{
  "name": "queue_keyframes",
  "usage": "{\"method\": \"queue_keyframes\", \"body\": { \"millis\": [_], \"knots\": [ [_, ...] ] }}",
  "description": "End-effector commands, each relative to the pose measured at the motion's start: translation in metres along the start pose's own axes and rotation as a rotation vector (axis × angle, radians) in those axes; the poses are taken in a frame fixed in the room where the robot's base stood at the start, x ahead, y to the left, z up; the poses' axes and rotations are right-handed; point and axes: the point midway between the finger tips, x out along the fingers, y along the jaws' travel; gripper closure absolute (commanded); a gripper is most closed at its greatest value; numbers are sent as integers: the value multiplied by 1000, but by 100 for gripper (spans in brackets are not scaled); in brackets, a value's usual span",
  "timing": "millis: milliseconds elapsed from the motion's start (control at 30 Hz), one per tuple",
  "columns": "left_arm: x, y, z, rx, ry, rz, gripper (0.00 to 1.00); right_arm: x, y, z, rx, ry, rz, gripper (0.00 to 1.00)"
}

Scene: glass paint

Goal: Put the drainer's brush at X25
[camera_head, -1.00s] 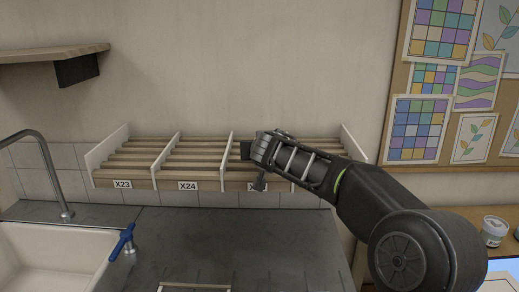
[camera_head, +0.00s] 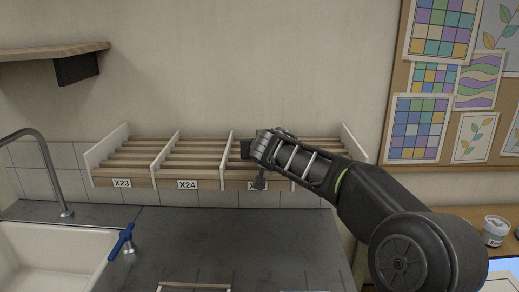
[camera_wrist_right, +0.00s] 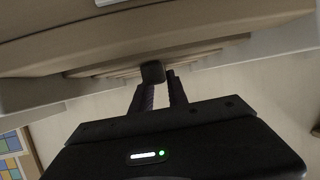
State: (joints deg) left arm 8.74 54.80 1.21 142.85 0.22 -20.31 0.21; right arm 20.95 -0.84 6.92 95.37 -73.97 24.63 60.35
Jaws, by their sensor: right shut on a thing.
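The slatted wooden rack (camera_head: 205,150) on the back wall has white dividers and labels X23, X24 and a third label (camera_head: 252,186) mostly hidden by my arm. My right gripper (camera_head: 247,150) is at the third bay, right of X24, in front of its slats. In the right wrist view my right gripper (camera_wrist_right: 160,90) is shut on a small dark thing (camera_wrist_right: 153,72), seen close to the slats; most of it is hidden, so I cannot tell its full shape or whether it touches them. The drainer (camera_head: 195,287) shows only its edge at the bottom. My left gripper is out of view.
The dark counter (camera_head: 240,235) below the rack is mostly clear. A wooden shelf (camera_head: 50,53) is at the upper left. A small tub (camera_head: 494,231) stands far right.

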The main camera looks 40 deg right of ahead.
Motion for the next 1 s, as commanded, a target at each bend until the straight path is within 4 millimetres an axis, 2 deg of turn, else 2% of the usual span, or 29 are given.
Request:
{"method": "queue_keyframes", "body": {
  "millis": [367,400,667,867,1000],
  "knots": [
    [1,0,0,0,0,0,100,0,0,-1,1,1,0,100],
    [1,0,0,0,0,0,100,0,0,-1,1,1,0,77],
    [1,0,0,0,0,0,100,0,0,0,1,0,0,56],
    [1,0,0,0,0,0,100,0,0,0,1,-1,1,54],
    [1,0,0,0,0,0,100,0,0,0,1,-1,1,43]
  ]
}}
